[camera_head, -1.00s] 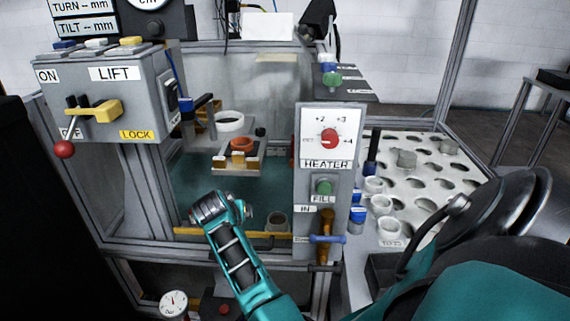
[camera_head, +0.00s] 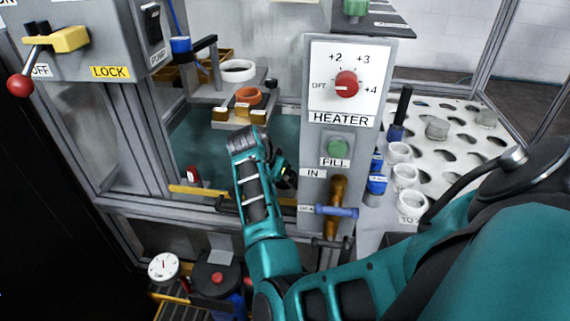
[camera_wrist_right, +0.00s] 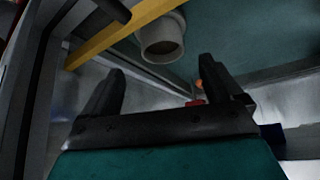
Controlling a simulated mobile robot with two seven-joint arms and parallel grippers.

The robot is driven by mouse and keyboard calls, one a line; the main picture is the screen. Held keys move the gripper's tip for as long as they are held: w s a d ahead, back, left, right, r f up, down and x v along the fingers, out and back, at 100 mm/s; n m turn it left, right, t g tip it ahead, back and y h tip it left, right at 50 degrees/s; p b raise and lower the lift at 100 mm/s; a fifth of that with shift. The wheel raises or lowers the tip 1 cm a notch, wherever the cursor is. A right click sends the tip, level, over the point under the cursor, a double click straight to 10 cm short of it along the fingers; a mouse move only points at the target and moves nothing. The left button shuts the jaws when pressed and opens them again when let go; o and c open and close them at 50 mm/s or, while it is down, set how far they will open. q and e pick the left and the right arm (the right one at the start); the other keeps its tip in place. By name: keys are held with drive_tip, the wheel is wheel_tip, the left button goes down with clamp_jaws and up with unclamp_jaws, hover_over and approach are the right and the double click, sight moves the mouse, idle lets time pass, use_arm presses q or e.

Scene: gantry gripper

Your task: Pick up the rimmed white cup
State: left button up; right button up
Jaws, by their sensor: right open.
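A pale cup with a thick rim (camera_wrist_right: 162,38) shows in the right wrist view, beyond the fingertips and beside a yellow bar. My right gripper (camera_wrist_right: 164,68) is open, with nothing between its two dark fingers; the cup is apart from them. In the head view my right arm reaches over the tank's front edge, and its gripper is mostly hidden behind the wrist. The cup by the tank's front is hidden there by my arm. My left gripper is not in view.
The grey heater panel (camera_head: 345,120) stands just right of my arm. A yellow bar (camera_head: 200,190) runs along the tank front. A white ring-shaped piece (camera_head: 238,65) and an orange ring (camera_head: 248,95) sit behind. Several white cups (camera_head: 405,177) stand by the perforated tray (camera_head: 460,130).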

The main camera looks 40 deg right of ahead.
sight(284, 194)
drive_tip(key=x, duration=0.2)
drive_tip(key=shift+d+f+b, duration=0.15)
drive_tip(key=shift+f+b, duration=0.15)
drive_tip(key=shift+f, duration=0.05)
drive_tip(key=b+x, duration=0.1)
drive_tip(key=x, duration=0.1)
drive_tip(key=b+x, duration=0.1)
drive_tip(key=x, duration=0.1)
drive_tip(key=shift+w+f, duration=0.25)
drive_tip(key=shift+d+f, duration=0.15)
drive_tip(key=shift+d, duration=0.05)
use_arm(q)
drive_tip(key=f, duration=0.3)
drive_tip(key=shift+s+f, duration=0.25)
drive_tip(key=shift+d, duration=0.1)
use_arm(e)
drive_tip(key=c, duration=1.1)
